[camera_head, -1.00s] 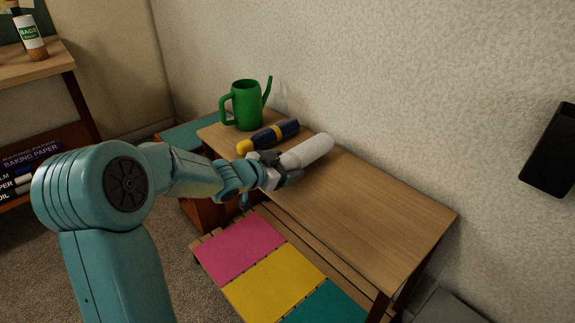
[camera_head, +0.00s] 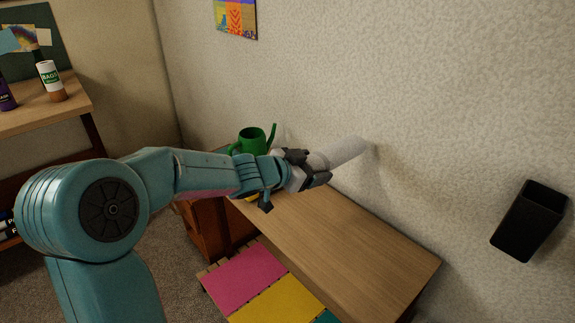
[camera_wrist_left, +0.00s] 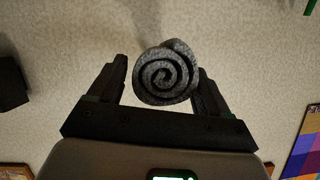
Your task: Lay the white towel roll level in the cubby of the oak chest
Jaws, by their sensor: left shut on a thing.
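My left gripper (camera_head: 308,168) is shut on the white towel roll (camera_head: 346,151) near its near end. The roll is held in the air above the wooden tabletop, its far end pointing right and tilted a little up toward the wall. In the left wrist view the roll's spiral end (camera_wrist_left: 166,74) shows between the two fingers. I cannot make out a cubby or surely tell the oak chest; a reddish-brown wooden piece (camera_head: 205,228) stands left of the table, partly hidden by my arm. My right gripper is not in view.
The wooden tabletop (camera_head: 345,245) is mostly bare. A green watering can (camera_head: 250,143) stands at its back left. A slatted bench carries pink (camera_head: 243,278) and yellow (camera_head: 275,305) pads in front. A black holder (camera_head: 528,220) hangs on the wall at right. A shelf (camera_head: 60,108) stands at left.

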